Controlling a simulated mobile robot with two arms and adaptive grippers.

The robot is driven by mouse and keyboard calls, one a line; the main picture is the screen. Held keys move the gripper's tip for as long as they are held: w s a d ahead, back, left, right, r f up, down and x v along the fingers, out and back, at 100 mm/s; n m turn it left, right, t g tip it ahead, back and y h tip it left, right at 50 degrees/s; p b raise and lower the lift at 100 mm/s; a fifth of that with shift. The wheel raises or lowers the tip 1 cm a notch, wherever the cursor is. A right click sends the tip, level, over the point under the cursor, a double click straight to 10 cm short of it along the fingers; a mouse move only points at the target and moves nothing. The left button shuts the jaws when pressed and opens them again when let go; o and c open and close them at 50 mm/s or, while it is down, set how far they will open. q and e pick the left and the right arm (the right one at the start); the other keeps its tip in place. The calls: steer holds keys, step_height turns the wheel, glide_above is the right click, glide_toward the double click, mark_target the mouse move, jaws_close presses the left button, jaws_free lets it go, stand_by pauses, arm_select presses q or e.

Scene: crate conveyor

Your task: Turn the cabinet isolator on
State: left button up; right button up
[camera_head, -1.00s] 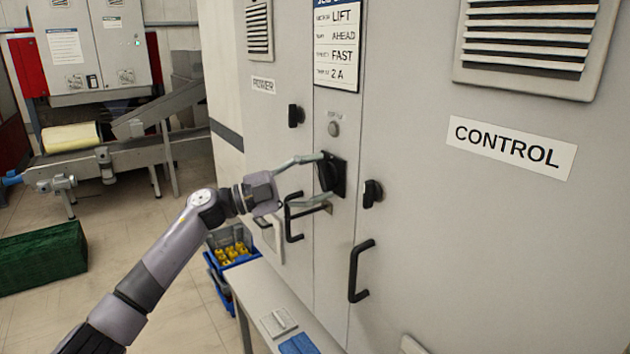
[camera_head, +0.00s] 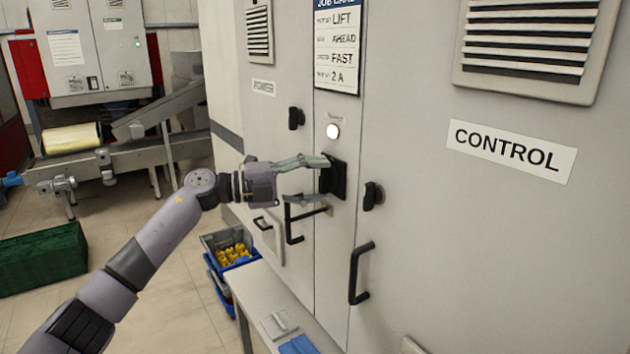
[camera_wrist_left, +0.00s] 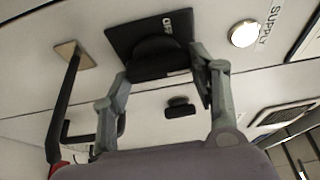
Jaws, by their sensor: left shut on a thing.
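The cabinet isolator (camera_head: 340,180) is a black square plate with a black rotary knob on the narrow middle panel; it also shows in the left wrist view (camera_wrist_left: 125,38), where a word that looks like OFF is on the plate. My left gripper (camera_head: 326,180) reaches it from the left, fingers one above the other, shut on the knob. In the left wrist view its fingers (camera_wrist_left: 162,65) flank the knob. The round supply lamp (camera_head: 333,131) above the isolator glows white, also in the left wrist view (camera_wrist_left: 243,34). My right gripper is not in view.
Black door latches (camera_head: 372,196) and bar handles (camera_head: 361,272) stick out beside the isolator. A job card (camera_head: 337,45) hangs above. A narrow bench (camera_head: 262,300) runs below, with crates (camera_head: 228,245) of yellow parts beside it. A conveyor (camera_head: 130,155) stands at the back left.

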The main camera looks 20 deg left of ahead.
arm_select(q)
steer(key=shift+f, duration=0.1)
steer(key=o, duration=1.2)
steer(key=shift+c, duration=0.2)
steer(key=v, duration=1.2)
